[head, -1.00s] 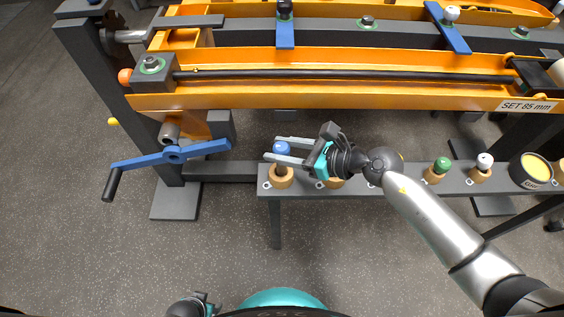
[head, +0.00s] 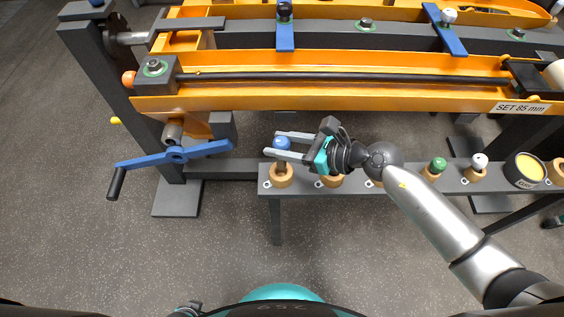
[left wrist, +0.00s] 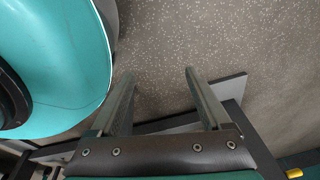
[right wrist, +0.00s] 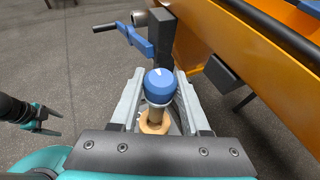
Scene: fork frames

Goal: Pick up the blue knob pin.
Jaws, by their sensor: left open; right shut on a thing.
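The blue knob pin (head: 281,144) has a round blue head with a pale mark on top, seen in the right wrist view (right wrist: 160,84). My right gripper (head: 277,147) is shut on it, one finger on each side below the head. The pin is upright over a wooden ring holder (head: 281,177) at the left end of the grey rail. My left gripper (left wrist: 158,78) is open and empty over the floor, beside my teal base.
The grey rail (head: 400,180) also carries a green knob pin (head: 439,164), a white knob pin (head: 480,160) and a yellow-topped cup (head: 527,170). The orange frame (head: 350,103) stands behind. A blue crank (head: 175,155) is to the left. Floor in front is clear.

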